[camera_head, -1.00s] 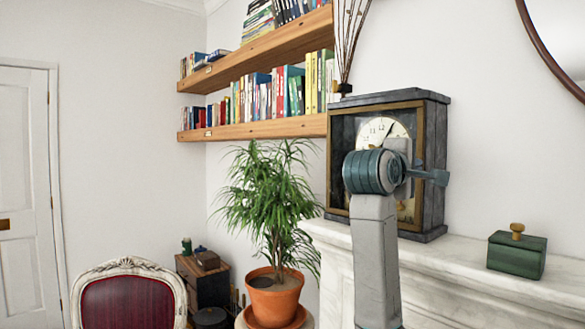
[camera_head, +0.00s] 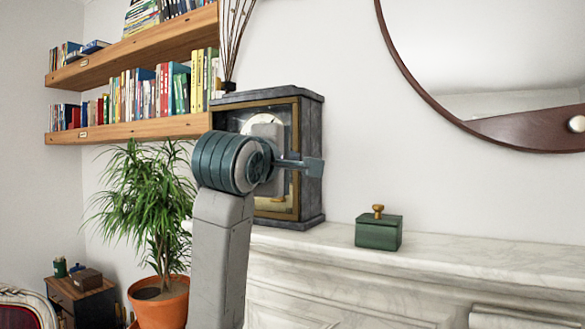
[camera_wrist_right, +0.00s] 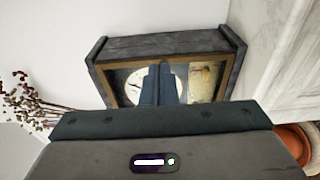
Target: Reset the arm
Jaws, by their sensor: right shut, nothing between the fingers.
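My right arm rises from the bottom in the head view, and its shut, empty right gripper (camera_head: 312,166) points to the right in front of the dark framed clock (camera_head: 315,120). The arm hides part of the clock's dial and glass. In the right wrist view the shut fingers (camera_wrist_right: 160,75) cover the middle of the clock, whose dark case (camera_wrist_right: 165,46) lies beyond them. I cannot tell from these views whether the fingers touch the clock. My left gripper is not in view.
A green box with a gold knob (camera_head: 378,232) stands on the marble mantel (camera_head: 450,255), right of the clock. A potted plant (camera_head: 145,205) is at left, below wooden bookshelves (camera_head: 150,128). A round mirror (camera_head: 480,60) hangs at upper right. The mantel right of the box is bare.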

